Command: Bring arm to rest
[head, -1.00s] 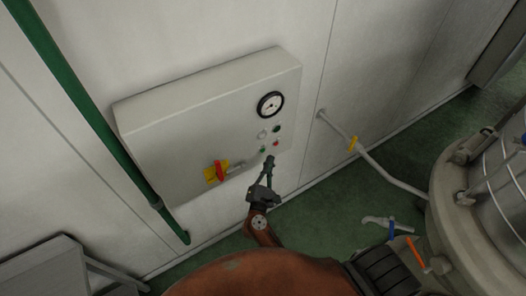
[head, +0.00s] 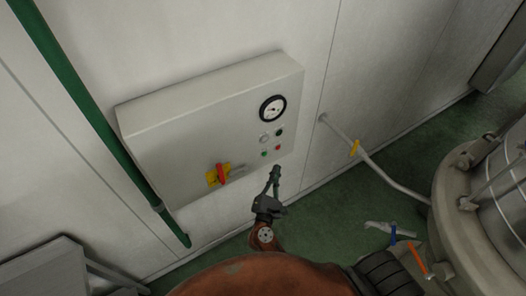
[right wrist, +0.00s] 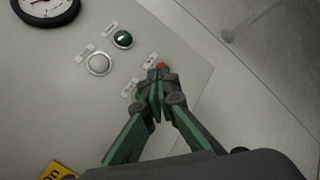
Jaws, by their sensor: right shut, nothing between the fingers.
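My right gripper (head: 275,172) is shut and empty. In the right wrist view the closed fingertips (right wrist: 158,80) appear in front of the box face, overlapping the area below the red button (right wrist: 161,66). Whether they touch the box I cannot tell, but in the head view they look apart from it. My left gripper is not in view.
The box carries a round gauge (head: 272,108), a red and yellow switch (head: 219,174) and small buttons. A green pipe (head: 100,128) runs down the wall at left. Green floor lies between.

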